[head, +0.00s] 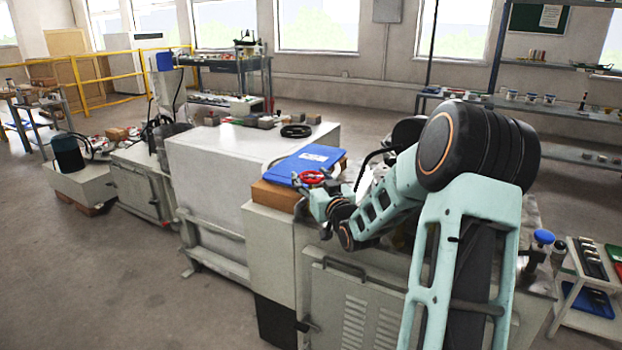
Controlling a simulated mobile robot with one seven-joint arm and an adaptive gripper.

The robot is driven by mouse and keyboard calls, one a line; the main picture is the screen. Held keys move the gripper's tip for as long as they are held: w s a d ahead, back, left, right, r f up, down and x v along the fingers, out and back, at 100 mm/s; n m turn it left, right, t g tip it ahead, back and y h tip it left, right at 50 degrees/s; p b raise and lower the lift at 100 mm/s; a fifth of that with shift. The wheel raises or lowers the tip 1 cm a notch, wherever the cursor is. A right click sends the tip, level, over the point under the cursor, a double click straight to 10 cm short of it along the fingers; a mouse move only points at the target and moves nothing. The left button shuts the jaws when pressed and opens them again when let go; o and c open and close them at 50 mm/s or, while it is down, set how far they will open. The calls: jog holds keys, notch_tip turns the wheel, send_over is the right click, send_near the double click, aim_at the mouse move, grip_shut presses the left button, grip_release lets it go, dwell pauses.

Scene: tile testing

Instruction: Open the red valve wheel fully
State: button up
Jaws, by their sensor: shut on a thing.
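The red valve wheel (312,177) is small in the head view, at the front edge of the grey machine top, just below a blue folder. My gripper (316,190) is at the wheel, reaching in from the right, and is shut on it. The fingertips are small here and partly hidden, so the exact grip on the rim is unclear. How far the wheel is turned cannot be told.
The blue folder (304,164) and a brown block (276,195) lie close to the wheel. A grey cabinet (357,305) stands below my arm. The floor at left is clear.

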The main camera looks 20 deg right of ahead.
jog(key=shift+n+y, duration=0.5)
jog(key=shift+y, duration=0.3)
jog(key=o, duration=1.2)
jog(key=shift+s, duration=0.1)
jog(key=s, duration=1.2)
jog(key=shift+d, duration=0.2)
jog(key=shift+w, duration=0.1)
